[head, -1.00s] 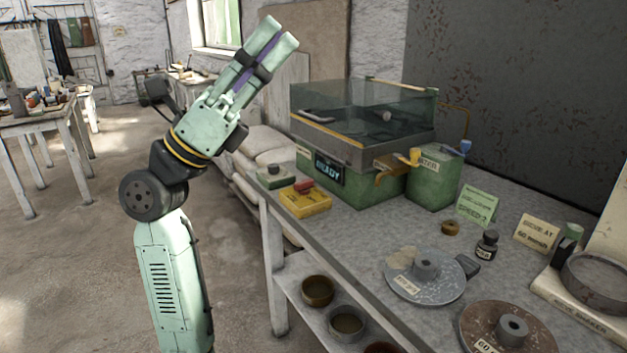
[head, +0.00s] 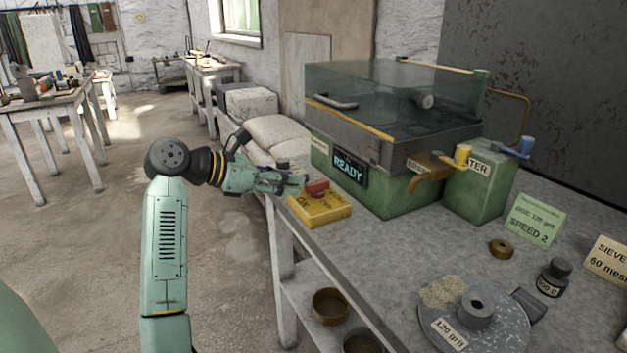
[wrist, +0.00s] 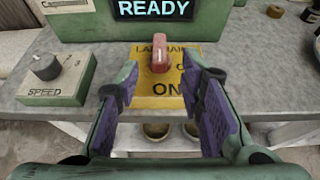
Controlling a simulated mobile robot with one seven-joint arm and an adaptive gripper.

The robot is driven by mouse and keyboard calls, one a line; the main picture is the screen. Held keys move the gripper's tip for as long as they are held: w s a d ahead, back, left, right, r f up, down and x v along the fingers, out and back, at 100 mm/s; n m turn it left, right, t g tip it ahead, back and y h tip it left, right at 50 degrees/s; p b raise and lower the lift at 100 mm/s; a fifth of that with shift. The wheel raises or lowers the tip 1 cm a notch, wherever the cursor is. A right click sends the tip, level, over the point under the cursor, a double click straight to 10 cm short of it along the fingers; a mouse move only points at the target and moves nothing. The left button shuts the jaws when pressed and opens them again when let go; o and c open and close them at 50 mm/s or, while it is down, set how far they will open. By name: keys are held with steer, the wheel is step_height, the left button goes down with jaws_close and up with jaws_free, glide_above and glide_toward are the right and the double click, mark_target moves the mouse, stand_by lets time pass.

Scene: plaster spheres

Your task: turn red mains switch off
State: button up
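The red mains switch (head: 317,188) is a red lever on a yellow box (head: 322,212) at the table's near left edge. In the wrist view the red lever (wrist: 160,53) stands on the yellow box (wrist: 143,99), which is lettered "ON" on its near part. My gripper (head: 301,180) is beside the lever in the head view. In the wrist view my gripper (wrist: 172,72) is open, its purple-padded fingers apart on either side of the box, with the lever ahead between the tips. Nothing is held. Contact with the lever cannot be told.
A green speed box with a knob (wrist: 45,66) is left of the switch. The green machine with a READY display (head: 348,168) and clear lid stands behind. A green tank (head: 480,183), cards and a 120 grit disc (head: 475,318) lie to the right.

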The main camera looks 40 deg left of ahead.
mark_target(313, 182)
steer(key=p+x, duration=0.1)
steer(key=x, duration=0.6)
steer(key=shift+c, duration=0.5)
steer(key=shift+r, duration=0.15)
jaws_close()
